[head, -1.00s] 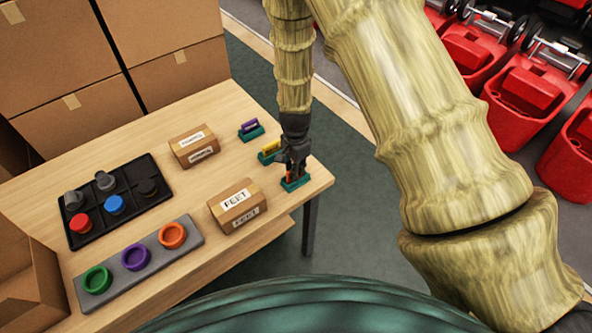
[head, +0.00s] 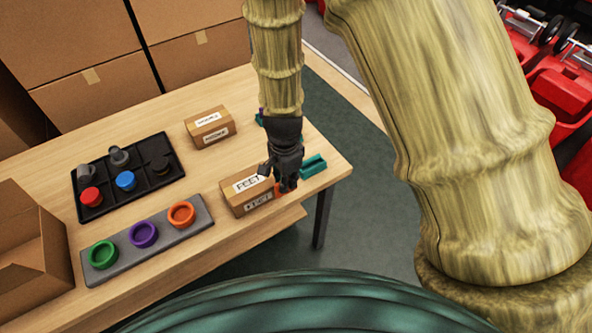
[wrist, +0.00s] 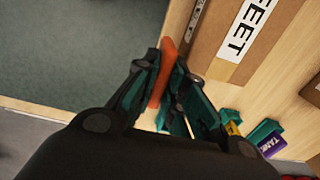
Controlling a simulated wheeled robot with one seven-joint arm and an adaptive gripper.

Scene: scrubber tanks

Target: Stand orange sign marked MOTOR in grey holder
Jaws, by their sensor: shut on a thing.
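My gripper (head: 286,187) is shut on the orange sign (wrist: 163,72), held upright between the fingertips in the wrist view. Only a small orange patch of the sign shows in the head view, beside the FEET box (head: 240,203). The word on the sign cannot be read. An empty teal holder (head: 313,166) stands right of my gripper. No separate grey sign holder can be made out; the gripper and box may hide it.
In the wrist view, a purple TANK sign (wrist: 271,144) and a yellow sign (wrist: 232,128) stand near teal holders. A second box (head: 211,133), black tray (head: 140,190) and grey plate with coloured rings (head: 122,259) occupy the table. The table's edge is close.

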